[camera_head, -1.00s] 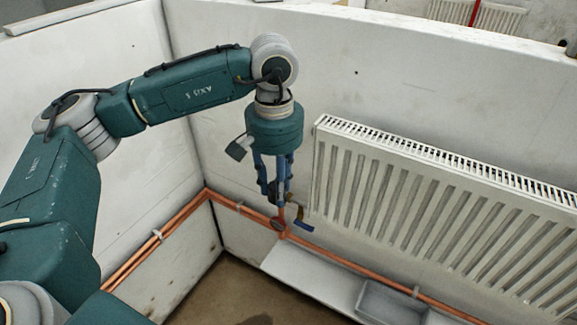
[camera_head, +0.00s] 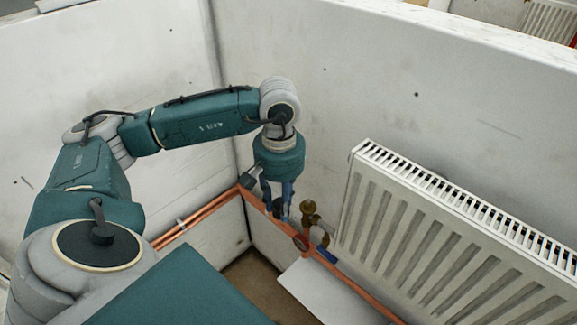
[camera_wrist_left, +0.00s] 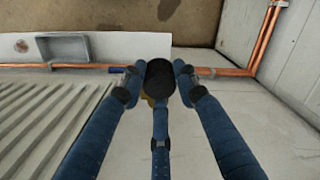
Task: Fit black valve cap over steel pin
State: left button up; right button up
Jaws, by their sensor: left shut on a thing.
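My left gripper (camera_head: 279,206) points down beside the brass valve (camera_head: 312,216) at the left end of the radiator. In the wrist view, its blue fingers (camera_wrist_left: 158,82) close around the round black valve cap (camera_wrist_left: 160,78). In the head view the cap is small and mostly covered by the fingers. A little brass (camera_wrist_left: 147,100) shows behind the cap in the wrist view. The valve appears apart from the fingers, just to their right, in the head view. I cannot make out the steel pin. My right gripper is not in view.
The white radiator (camera_head: 440,240) stands on the right. Copper pipe (camera_head: 205,211) runs low along both walls, with a blue lever (camera_head: 326,241) near the valve. A white shelf (camera_head: 325,292) lies below; a grey tray (camera_wrist_left: 62,47) sits on it in the wrist view.

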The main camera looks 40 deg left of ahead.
aim_at(308, 200)
pick_arm(q)
jog(key=shift+w, duration=0.1)
jog(key=shift+w+d+r+p, duration=0.15)
jog(key=shift+w+p, duration=0.2)
jog(key=shift+w, duration=0.45)
jog(key=w, duration=0.2)
jog(key=w+f, duration=0.1)
jog(key=w, duration=0.1)
jog(key=w+f, duration=0.1)
jog(key=w, duration=0.2)
jog(key=shift+d, duration=0.25)
jog(key=shift+w+f, duration=0.25)
jog(key=shift+w+f+b, duration=0.2)
jog(key=shift+f+b, duration=0.4)
jog(key=shift+b, duration=0.05)
jog(key=shift+w+f+b, duration=0.2)
jog(key=shift+f+b, duration=0.35)
jog(key=shift+b, duration=0.05)
jog(key=shift+r+p, duration=0.35)
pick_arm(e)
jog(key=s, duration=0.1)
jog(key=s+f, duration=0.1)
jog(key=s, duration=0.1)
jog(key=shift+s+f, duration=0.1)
